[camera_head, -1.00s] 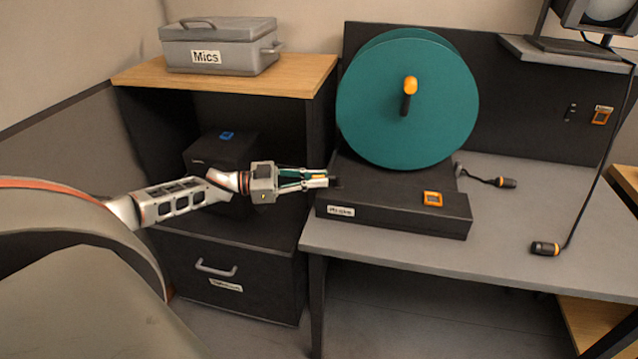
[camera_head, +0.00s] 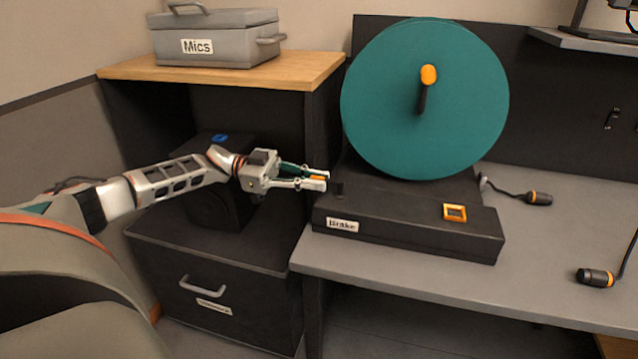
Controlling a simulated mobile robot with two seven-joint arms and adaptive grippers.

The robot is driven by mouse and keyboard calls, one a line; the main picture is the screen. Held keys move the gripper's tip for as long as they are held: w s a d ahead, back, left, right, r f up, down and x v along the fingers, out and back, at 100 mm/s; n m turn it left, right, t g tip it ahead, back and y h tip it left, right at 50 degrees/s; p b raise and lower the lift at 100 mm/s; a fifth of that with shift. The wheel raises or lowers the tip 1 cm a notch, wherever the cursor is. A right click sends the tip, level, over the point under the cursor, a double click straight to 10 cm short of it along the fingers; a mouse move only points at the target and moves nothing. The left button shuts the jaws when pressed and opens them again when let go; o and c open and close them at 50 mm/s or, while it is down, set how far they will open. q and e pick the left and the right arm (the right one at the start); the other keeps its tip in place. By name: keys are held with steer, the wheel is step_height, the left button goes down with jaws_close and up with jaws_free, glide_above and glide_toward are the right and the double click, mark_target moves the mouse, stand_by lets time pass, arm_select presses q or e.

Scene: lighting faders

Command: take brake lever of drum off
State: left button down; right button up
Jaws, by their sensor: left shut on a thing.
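The teal drum (camera_head: 425,125) stands upright on a black base (camera_head: 400,240) with a label reading "Brake". A crank with an orange knob (camera_head: 428,75) is on the drum's face. My left gripper (camera_head: 318,181) comes in from the left at the base's left end. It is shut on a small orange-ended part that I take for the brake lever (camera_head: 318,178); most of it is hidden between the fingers. A short black stub (camera_head: 339,189) stands on the base just right of the fingertips. My right gripper is not in view.
The grey desk (camera_head: 400,285) has cables with orange-ringed connectors (camera_head: 538,198) on its right. An orange square frame (camera_head: 454,212) is on the base. Left stands a wood-topped cabinet (camera_head: 310,68) bearing a grey "Mics" case (camera_head: 215,45), with a black drawer unit (camera_head: 215,290) below.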

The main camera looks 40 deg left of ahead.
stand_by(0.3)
arm_select(q)
steer(key=c, duration=2)
jaws_free()
steer(key=shift+c, duration=0.2)
steer(key=v, duration=1.2)
steer(key=shift+r, duration=0.1)
